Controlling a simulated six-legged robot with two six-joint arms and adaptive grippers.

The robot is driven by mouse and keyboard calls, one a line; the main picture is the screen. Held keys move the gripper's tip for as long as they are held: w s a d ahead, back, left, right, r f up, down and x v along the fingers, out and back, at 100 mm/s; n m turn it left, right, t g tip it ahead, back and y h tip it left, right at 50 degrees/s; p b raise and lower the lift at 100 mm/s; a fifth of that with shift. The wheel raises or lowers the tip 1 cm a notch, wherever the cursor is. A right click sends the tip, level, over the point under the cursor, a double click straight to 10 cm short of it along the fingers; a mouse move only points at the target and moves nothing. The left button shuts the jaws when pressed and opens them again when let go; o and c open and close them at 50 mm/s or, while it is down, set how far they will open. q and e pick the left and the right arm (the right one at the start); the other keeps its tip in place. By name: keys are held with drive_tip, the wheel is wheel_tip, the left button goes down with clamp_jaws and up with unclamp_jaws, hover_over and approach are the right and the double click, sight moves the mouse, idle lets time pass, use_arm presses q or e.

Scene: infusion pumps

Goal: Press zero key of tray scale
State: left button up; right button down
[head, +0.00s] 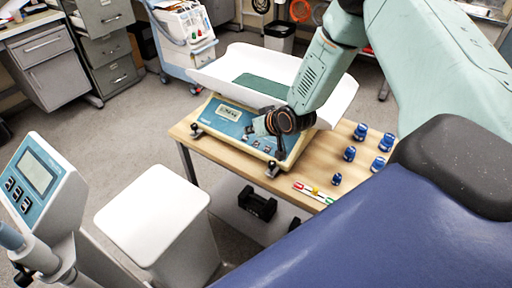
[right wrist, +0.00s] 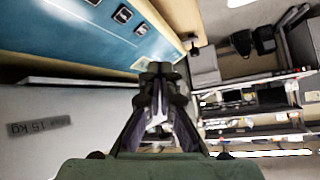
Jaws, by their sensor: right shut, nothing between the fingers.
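The tray scale (head: 222,131) stands on a wooden table, with a blue front panel, a small display (head: 228,112) and a few dark keys towards its right end. Its large white tray (head: 217,74) holds a green cloth (head: 262,86). My right gripper (head: 281,150) is shut and empty, pointing down by the right part of the panel and hiding some of it. In the right wrist view, the closed fingertips (right wrist: 156,70) show with the blue panel (right wrist: 85,38) and its keys (right wrist: 141,29) at the upper left. I cannot tell whether they touch a key. My left gripper is not in view.
Several blue weights (head: 349,153) and a strip with coloured parts (head: 313,192) lie on the table (head: 322,172) to the right. A white-topped scale (head: 152,214) with a display column (head: 38,180) stands at the left front. A cart (head: 183,42) stands behind.

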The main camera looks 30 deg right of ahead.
sight(256, 144)
drive_tip(key=f+b, duration=0.1)
drive_tip(key=d+f+b, duration=0.1)
drive_tip(key=f+b, duration=0.1)
drive_tip(key=d+f+b, duration=0.1)
drive_tip(key=f, duration=0.1)
drive_tip(key=shift+w, duration=0.4)
drive_tip(key=shift+w+f+b, duration=0.2)
drive_tip(key=shift+f+b, duration=0.2)
drive_tip(key=shift+b, duration=0.15)
drive_tip(key=shift+s+d+r, duration=0.1)
idle(0.6)
drive_tip(key=shift+d+f+b, duration=0.15)
drive_tip(key=shift+f+b, duration=0.2)
drive_tip(key=shift+f, duration=0.15)
